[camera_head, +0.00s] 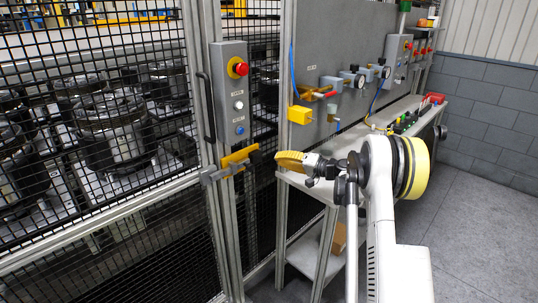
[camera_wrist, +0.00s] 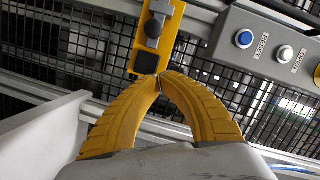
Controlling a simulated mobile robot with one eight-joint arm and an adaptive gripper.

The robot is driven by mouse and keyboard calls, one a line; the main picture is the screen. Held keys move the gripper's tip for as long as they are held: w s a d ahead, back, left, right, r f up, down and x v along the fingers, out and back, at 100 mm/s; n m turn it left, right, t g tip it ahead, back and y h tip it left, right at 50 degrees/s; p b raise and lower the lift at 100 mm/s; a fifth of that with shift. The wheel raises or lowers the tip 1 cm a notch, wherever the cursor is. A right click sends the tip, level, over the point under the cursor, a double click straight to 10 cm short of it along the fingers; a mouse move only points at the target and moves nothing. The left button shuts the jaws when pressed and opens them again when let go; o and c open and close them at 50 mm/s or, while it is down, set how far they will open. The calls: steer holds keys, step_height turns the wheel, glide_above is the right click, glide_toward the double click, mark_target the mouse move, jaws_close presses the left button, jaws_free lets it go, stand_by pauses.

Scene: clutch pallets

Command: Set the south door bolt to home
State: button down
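The door bolt has a yellow plate (camera_head: 238,158) with a grey bar (camera_head: 222,173) and a dark knob (camera_head: 255,157), fixed low on the fence post below the button box. In the wrist view, the yellow plate (camera_wrist: 170,22) stands just beyond my fingertips, with a dark round knob (camera_wrist: 153,29) and a dark block (camera_wrist: 146,63) on it. My gripper (camera_head: 277,160) is to the right of the bolt, a small gap away. Its curved yellow fingers meet at the tips in the wrist view (camera_wrist: 160,77), with nothing seen held between them. The bar's far end is hard to make out.
A grey button box (camera_head: 236,92) with red, white and blue buttons is above the bolt. A mesh fence (camera_head: 90,130) is at the left. A workbench (camera_head: 310,190) with a grey panel (camera_head: 340,50) stands behind my arm. Floor is clear at the right.

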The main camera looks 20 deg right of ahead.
steer(key=shift+v, duration=1.25)
steer(key=shift+f, duration=0.1)
